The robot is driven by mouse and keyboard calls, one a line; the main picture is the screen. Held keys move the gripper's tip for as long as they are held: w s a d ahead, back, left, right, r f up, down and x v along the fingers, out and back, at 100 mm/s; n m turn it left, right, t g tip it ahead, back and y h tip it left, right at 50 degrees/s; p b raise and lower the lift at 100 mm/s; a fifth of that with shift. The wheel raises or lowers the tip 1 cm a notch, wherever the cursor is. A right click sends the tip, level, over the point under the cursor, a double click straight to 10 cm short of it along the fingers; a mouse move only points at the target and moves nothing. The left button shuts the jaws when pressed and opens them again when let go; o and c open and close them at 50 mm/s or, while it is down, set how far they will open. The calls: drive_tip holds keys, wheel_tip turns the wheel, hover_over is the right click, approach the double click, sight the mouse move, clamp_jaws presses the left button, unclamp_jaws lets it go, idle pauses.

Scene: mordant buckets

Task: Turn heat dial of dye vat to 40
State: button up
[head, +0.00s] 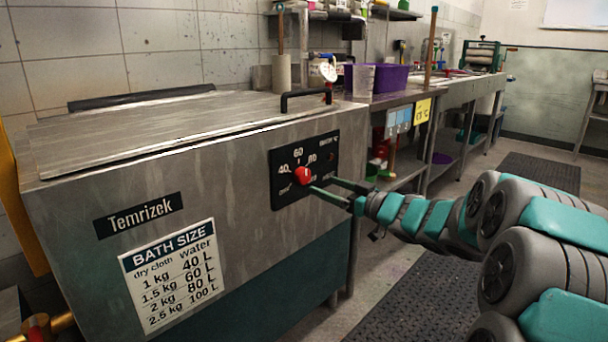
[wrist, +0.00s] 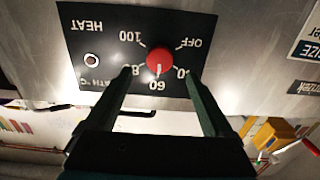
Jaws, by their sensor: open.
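The dye vat (head: 240,130) is a steel box with a lid and a "Temrizek" label. Its heat dial is a red knob (head: 303,175) on a black panel (head: 283,192) marked 40, 60 and 80. In the wrist view the panel is upside down, with the red knob (wrist: 160,60) between OFF and 100 and the number 60 beside it. My gripper (head: 323,184) is open, close to the panel on the knob's right. In the wrist view its fingers (wrist: 158,76) flank the knob; I see no contact.
A black lid handle (head: 305,98) sits above the panel. A bath size chart (head: 172,275) is on the vat front. A bench with a purple tub (head: 390,78) and clear jug (head: 363,80) stands right of the vat. Open floor with black mats (head: 420,300) lies in front.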

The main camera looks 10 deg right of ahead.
sight(306, 178)
drive_tip(key=shift+x, duration=3.65)
drive_tip(key=shift+c, duration=0.3)
drive_tip(key=c, duration=1.3)
